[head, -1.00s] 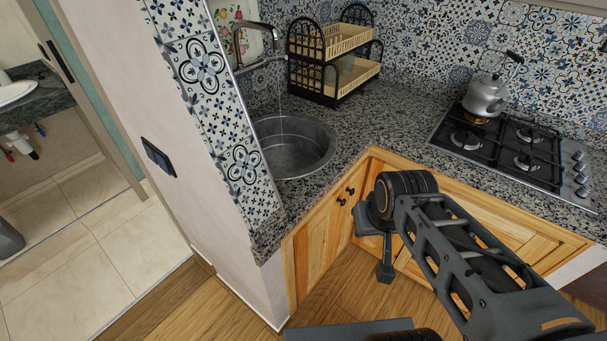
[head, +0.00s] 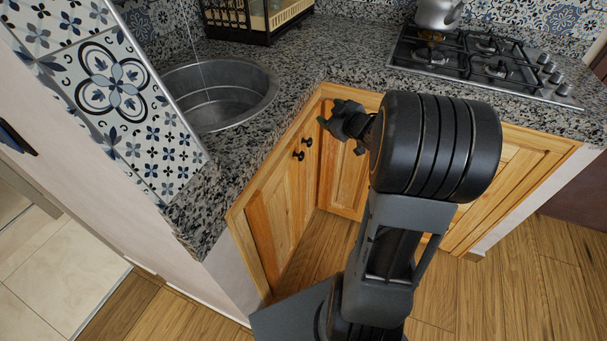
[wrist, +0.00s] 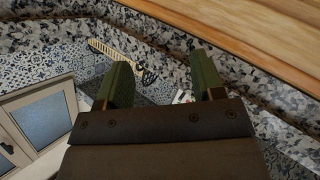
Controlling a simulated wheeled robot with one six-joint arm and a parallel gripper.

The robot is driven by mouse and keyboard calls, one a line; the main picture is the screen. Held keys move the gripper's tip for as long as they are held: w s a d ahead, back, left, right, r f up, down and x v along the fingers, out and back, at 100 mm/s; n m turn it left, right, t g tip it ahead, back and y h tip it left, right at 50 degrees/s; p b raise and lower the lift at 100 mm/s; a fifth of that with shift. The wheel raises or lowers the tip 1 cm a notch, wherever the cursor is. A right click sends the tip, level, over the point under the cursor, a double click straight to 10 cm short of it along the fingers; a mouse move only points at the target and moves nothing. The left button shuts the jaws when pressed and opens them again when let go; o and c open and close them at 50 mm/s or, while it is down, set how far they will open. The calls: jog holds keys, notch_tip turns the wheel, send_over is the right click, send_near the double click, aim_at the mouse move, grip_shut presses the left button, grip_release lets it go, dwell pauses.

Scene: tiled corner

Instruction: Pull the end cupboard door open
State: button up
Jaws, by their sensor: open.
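The pale wooden cupboard door (head: 273,222) at the left end of the sink run is shut in the head view. A round black knob (head: 299,156) sits near its upper right edge. A second black knob (head: 308,142) is just beside it, on the neighbouring door. My gripper (head: 341,118) is to the right of and a little above both knobs in the picture, in front of the corner, and looks apart from them. In the wrist view my gripper (wrist: 162,78) has its two green fingers spread with nothing between them. Neither knob shows in the wrist view.
The speckled granite counter (head: 335,60) overhangs the cupboards, with the round sink (head: 215,95) above the doors. A hob (head: 485,65) with a kettle (head: 437,12) is at the right. The tiled wall end (head: 110,85) stands at left. Wooden floor (head: 480,285) is clear at right.

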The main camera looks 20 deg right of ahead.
notch_tip(320, 180, down, 8)
jog(key=s+d+n+y+b, duration=0.1)
jog(key=s+n+y+b, duration=0.1)
jog(key=y+b, duration=0.2)
jog(key=n+g+y+b, duration=0.2)
jog(key=y+b, duration=0.2)
jog(key=y, duration=0.2)
send_near(303, 157)
jog(key=shift+y, duration=0.3)
jog(key=b+x, duration=0.1)
jog(key=x, duration=0.2)
jog(key=b+x, duration=0.1)
jog(key=x, duration=0.2)
jog(key=b+x, duration=0.1)
jog(key=x, duration=0.3)
jog(key=shift+w+d+f+b, duration=0.15)
jog(key=shift+w+f+b, duration=0.1)
jog(key=shift+f+b, duration=0.1)
jog(key=shift+c, duration=0.4)
grip_shut()
